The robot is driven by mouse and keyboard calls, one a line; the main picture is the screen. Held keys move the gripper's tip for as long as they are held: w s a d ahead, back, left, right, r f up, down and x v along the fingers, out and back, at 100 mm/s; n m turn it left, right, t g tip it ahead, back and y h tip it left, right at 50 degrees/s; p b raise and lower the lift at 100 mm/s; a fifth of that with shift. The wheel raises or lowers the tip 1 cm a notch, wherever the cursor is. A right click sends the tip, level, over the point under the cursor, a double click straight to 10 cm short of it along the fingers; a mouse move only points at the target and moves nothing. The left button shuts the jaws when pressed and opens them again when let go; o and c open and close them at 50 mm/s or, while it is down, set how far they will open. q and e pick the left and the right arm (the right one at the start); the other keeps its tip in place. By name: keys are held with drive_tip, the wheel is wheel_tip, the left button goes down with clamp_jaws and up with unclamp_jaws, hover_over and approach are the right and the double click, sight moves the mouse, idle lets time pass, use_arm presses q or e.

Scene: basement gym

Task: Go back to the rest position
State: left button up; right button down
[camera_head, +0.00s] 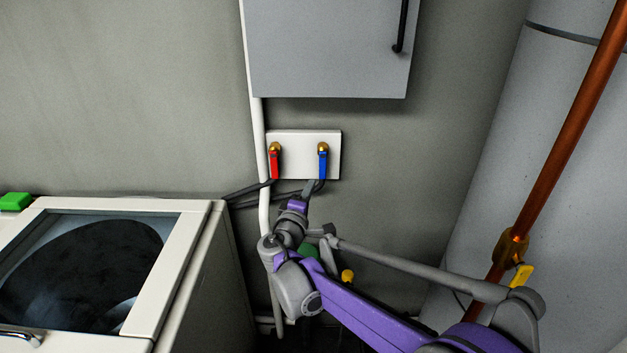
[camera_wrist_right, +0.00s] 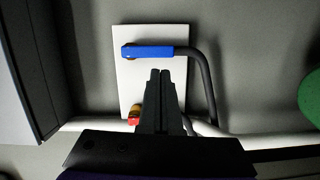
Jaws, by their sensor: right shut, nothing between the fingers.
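My right gripper (camera_head: 309,187) is in front of the wall, just below the white valve plate (camera_head: 308,143) in the head view. In the right wrist view its two dark fingers (camera_wrist_right: 160,73) are together, with nothing between them. The fingertips appear close to the blue handle (camera_wrist_right: 152,52); I cannot tell whether they touch it. In the head view the blue handle (camera_head: 323,162) and the red handle (camera_head: 275,163) both hang downward. In the wrist view the fingers and gripper body hide part of the plate and most of the red valve (camera_wrist_right: 134,119). My left gripper is not in view.
A grey cabinet (camera_head: 330,50) hangs above the plate. A white top-lid machine (camera_head: 165,290) stands at left, with a green item (camera_head: 15,201) on its back edge. A large grey cylinder (camera_head: 510,150) and copper pipe (camera_head: 570,125) stand at right. Dark hoses run below the valves.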

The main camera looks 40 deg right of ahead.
drive_tip(key=s+a+f+m+g+y+p, duration=0.1)
drive_tip(key=s+a+f+m+y+p, duration=0.1)
drive_tip(key=s+a, duration=0.6)
drive_tip(key=s+a+f+m+g+y+p, duration=0.2)
drive_tip(key=s+a+f+y+p, duration=0.1)
drive_tip(key=s+a+f+y, duration=0.2)
drive_tip(key=s+a+f+m+g+y+p, duration=0.2)
drive_tip(key=s+a+f+y, duration=0.2)
drive_tip(key=s+a+y, duration=0.3)
drive_tip(key=s+a, duration=0.4)
drive_tip(key=s, duration=0.1)
drive_tip(key=shift+a, duration=0.35)
drive_tip(key=c, duration=1.6)
unclamp_jaws()
drive_tip(key=shift+f, duration=0.1)
